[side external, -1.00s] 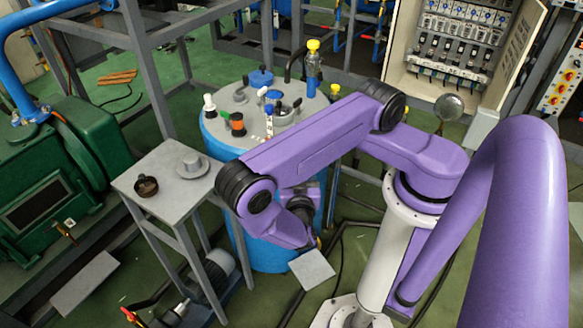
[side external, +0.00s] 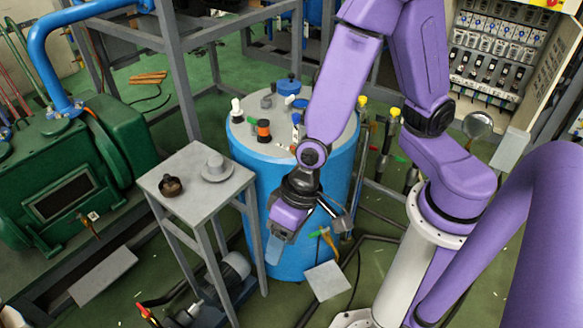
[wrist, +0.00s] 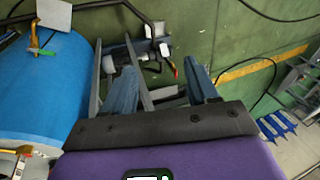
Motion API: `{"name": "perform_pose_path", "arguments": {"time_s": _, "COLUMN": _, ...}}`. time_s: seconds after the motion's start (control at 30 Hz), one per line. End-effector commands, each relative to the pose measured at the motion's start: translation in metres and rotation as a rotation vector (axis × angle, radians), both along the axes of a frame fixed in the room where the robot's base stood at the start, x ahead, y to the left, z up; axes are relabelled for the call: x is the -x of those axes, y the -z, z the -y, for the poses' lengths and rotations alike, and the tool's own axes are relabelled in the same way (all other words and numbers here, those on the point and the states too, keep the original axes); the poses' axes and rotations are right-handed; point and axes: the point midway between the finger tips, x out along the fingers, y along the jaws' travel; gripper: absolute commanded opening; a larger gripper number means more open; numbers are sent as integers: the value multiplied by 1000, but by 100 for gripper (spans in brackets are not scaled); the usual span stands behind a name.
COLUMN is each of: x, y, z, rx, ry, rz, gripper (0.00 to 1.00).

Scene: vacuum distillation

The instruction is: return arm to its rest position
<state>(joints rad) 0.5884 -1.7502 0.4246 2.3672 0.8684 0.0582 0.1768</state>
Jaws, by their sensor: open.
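My arm (side external: 420,60) is raised, its elbow near the top edge of the side view, and its forearm hangs down in front of the blue tank (side external: 262,185). My gripper (side external: 274,248) points down beside the tank's front wall, below its lid. In the wrist view, the two grey-blue fingers of my gripper (wrist: 162,88) stand apart with nothing held between them. The tank shows at the left of that view (wrist: 45,85). I cannot tell the exact gap between gripper and tank.
A small grey table (side external: 195,180) with a dark ring-shaped part (side external: 171,187) and a grey flanged part (side external: 216,168) stands left of my gripper. A green machine (side external: 75,180) is further left, an open electrical cabinet (side external: 500,50) at upper right. Valves and pipes crowd the tank's right side.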

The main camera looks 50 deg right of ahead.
Motion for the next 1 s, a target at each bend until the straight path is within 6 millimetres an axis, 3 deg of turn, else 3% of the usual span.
{"name": "perform_pose_path", "arguments": {"time_s": 0.1, "x": 24, "y": -36, "z": 13, "rx": -22, "ry": -213, "rz": -23, "gripper": 58}}
{"name": "perform_pose_path", "arguments": {"time_s": 0.27, "x": 50, "y": -74, "z": 48, "rx": 12, "ry": -491, "rz": -19, "gripper": 58}}
{"name": "perform_pose_path", "arguments": {"time_s": 0.5, "x": 68, "y": -112, "z": 123, "rx": 162, "ry": -820, "rz": 48, "gripper": 58}}
{"name": "perform_pose_path", "arguments": {"time_s": 0.7, "x": 68, "y": -127, "z": 163, "rx": 275, "ry": -940, "rz": 90, "gripper": 58}}
{"name": "perform_pose_path", "arguments": {"time_s": 1.0, "x": 68, "y": -129, "z": 171, "rx": 300, "ry": -962, "rz": 98, "gripper": 58}}
